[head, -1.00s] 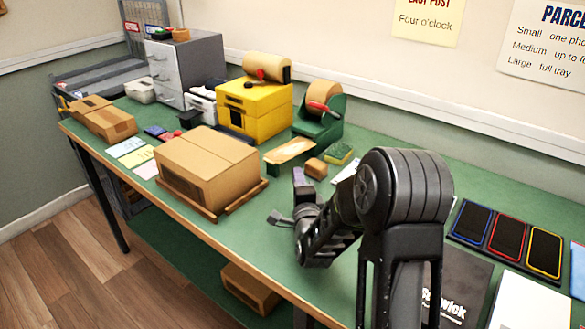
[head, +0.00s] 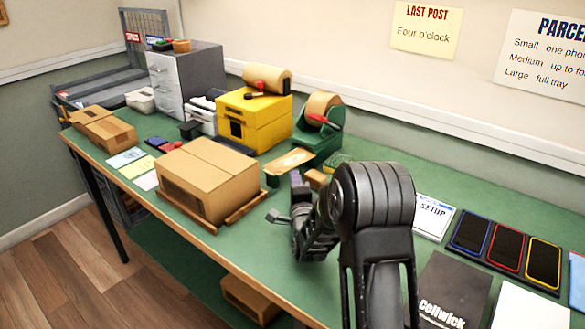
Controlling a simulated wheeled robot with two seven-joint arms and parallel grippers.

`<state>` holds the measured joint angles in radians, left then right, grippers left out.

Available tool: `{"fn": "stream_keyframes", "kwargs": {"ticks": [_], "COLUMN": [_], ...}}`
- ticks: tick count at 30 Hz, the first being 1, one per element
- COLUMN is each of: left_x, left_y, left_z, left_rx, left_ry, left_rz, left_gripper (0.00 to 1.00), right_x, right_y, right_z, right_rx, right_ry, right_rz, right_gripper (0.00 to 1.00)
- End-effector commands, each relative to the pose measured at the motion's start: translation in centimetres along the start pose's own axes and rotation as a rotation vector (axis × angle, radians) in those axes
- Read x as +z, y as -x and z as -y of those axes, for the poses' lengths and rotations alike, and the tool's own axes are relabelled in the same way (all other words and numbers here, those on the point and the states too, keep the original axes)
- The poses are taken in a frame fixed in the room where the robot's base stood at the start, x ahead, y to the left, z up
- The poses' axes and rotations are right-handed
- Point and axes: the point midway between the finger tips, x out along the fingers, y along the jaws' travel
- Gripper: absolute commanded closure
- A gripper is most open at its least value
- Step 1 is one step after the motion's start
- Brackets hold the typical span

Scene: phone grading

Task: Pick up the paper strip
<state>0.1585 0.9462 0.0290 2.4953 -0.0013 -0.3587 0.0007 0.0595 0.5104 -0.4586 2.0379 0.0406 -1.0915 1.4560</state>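A tan piece that looks like the paper strip (head: 291,160) lies in front of the green tape dispenser (head: 319,138), which holds a brown roll. My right gripper (head: 287,199) is over the bench, just nearer to me than the strip and apart from it in the picture. Its two fingers look spread, with nothing seen between them. My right arm hides part of the bench behind it. My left gripper is not in view.
A cardboard box (head: 208,178) on a wooden tray stands left of my gripper. A yellow machine (head: 254,120) stands behind. Several phones (head: 507,243) lie at the right.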

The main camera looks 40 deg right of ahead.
Motion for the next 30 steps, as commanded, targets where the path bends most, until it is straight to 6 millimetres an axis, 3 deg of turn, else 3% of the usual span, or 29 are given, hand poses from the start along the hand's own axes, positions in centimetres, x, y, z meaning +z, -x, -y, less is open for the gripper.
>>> {"fn": "stream_keyframes", "kwargs": {"ticks": [3, 6, 12, 23, 30], "left_x": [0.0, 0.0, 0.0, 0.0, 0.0], "left_y": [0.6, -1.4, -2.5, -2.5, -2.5], "left_z": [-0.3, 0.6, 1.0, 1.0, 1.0], "left_rx": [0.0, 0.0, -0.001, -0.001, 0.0], "left_ry": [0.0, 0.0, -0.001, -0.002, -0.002], "left_rz": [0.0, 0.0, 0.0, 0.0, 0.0], "left_gripper": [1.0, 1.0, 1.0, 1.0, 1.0], "right_x": [0.0, -0.1, 0.0, 0.0, 0.0], "right_y": [-1.8, -3.0, -4.5, -4.7, -4.7], "right_z": [0.2, -0.6, -0.3, 0.0, 0.0], "right_rx": [-0.001, -0.004, -0.001, 0.0, 0.0], "right_ry": [0.002, -0.001, -0.001, 0.0, 0.0], "right_rz": [0.0, -0.002, -0.001, 0.0, 0.0], "right_gripper": [0.84, 0.84, 0.84, 0.84, 0.93]}}
